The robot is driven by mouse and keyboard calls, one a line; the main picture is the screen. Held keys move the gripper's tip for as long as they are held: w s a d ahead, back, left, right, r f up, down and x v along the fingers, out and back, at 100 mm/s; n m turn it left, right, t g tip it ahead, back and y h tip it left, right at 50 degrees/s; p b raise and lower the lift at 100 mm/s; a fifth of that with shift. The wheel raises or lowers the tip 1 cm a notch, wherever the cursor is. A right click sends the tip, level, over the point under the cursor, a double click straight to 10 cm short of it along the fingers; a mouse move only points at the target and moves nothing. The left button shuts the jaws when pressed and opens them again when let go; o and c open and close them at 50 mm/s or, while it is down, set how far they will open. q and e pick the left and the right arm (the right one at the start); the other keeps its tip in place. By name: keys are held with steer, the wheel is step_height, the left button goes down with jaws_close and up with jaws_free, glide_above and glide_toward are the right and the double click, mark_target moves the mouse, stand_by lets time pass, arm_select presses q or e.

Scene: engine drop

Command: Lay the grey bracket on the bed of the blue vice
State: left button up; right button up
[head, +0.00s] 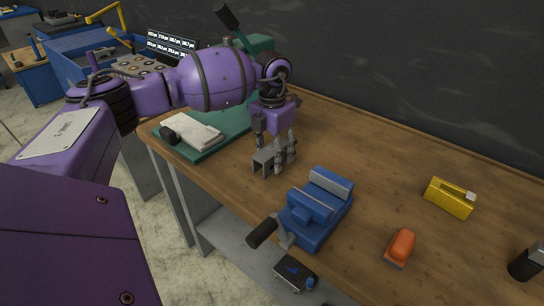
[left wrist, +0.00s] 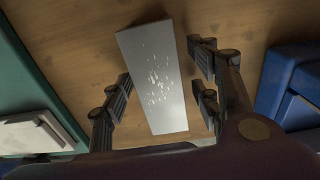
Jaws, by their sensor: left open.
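The grey bracket (head: 263,161) stands on the wooden bench, just left of the blue vice (head: 312,222). My left gripper (head: 275,156) points down at the bracket and is open. In the left wrist view the bracket (left wrist: 155,75) lies between the spread fingers of my left gripper (left wrist: 161,92), with a narrow gap at the left finger and a gap at the right ones. The vice (left wrist: 284,88) shows at the right edge of that view. Its bed is bare between the jaws, as far as I can see. My right gripper is not in view.
A black vice handle (head: 262,233) sticks out at the front edge. An orange-red object (head: 401,244) and a yellow tool (head: 450,197) lie to the right. The bench between is clear.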

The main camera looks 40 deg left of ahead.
arm_select(q)
steer(key=shift+c, duration=0.3)
jaws_close()
steer(key=shift+r, duration=0.15)
steer(key=shift+w+r, duration=0.1)
steer(key=shift+r, duration=0.45)
steer(key=s+r, duration=0.1)
steer(key=r, duration=0.1)
steer(key=s+r, duration=0.2)
steer(key=r, duration=0.1)
steer(key=s+r, duration=0.2)
steer(key=r, duration=0.1)
steer(key=shift+s+d, duration=0.2)
steer(key=shift+d, duration=0.15)
steer(key=s+d+r+b, duration=0.1)
steer(key=s+r, duration=0.2)
steer(key=s, duration=0.5)
steer(key=shift+s+d+r, duration=0.3)
steer(key=shift+d, duration=0.1)
